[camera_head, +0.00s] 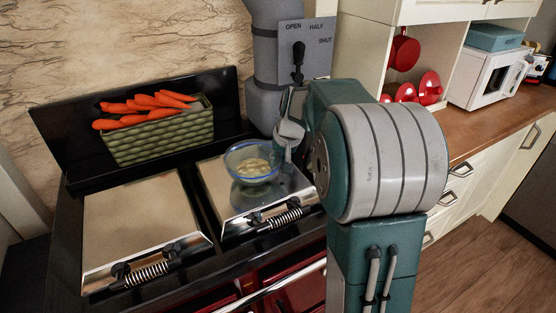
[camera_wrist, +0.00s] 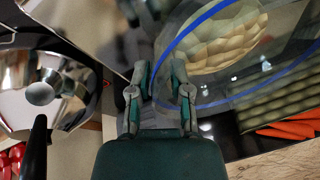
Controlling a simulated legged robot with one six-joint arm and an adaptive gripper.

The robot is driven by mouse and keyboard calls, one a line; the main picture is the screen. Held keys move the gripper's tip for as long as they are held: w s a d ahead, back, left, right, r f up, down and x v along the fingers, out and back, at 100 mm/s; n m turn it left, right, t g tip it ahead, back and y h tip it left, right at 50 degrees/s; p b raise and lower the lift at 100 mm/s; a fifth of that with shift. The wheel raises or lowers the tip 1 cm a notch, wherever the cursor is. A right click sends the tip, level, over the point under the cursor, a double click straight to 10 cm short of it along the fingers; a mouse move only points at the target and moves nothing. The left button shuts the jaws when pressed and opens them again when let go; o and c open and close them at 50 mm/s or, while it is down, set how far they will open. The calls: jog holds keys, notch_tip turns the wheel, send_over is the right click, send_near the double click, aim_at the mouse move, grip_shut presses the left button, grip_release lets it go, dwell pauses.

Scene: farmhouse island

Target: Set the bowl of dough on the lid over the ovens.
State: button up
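The clear glass bowl with a blue rim (camera_head: 236,173) holds pale lumps of dough (camera_head: 253,168). In the head view it appears upright on the right metal lid (camera_head: 213,184) over the ovens, toward its back right part. My gripper (camera_head: 283,148) is at the bowl's right side. In the wrist view the bowl (camera_wrist: 205,82) and dough (camera_wrist: 222,45) fill the upper right. My gripper's fingers (camera_wrist: 160,76) are apart there, with the blue rim passing between them near the left finger. I cannot tell whether either finger touches the glass.
The left lid (camera_head: 135,215) is bare. A green basket (camera_head: 155,137) of carrots (camera_head: 140,103) stands behind it. A grey flue pipe (camera_head: 264,100) rises behind the bowl. The wrist view shows a shiny kettle (camera_wrist: 70,85) at left. A wooden counter (camera_head: 480,125) lies at right.

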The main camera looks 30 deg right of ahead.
dwell(0.3)
jog(key=v, duration=1.2)
jog(key=s+a+n, duration=0.2)
jog(key=s+a, duration=0.9)
jog(key=s+a+f+n+t, duration=0.1)
jog(key=s+a+f, duration=0.1)
jog(key=s, duration=0.4)
jog(key=s+a+f+n+t+h, duration=0.1)
jog(key=s+a+f, duration=0.2)
jog(key=s, duration=0.3)
jog(key=shift+a+f+n, duration=0.25)
jog(key=shift+f+n, duration=0.15)
jog(key=shift+f, duration=0.05)
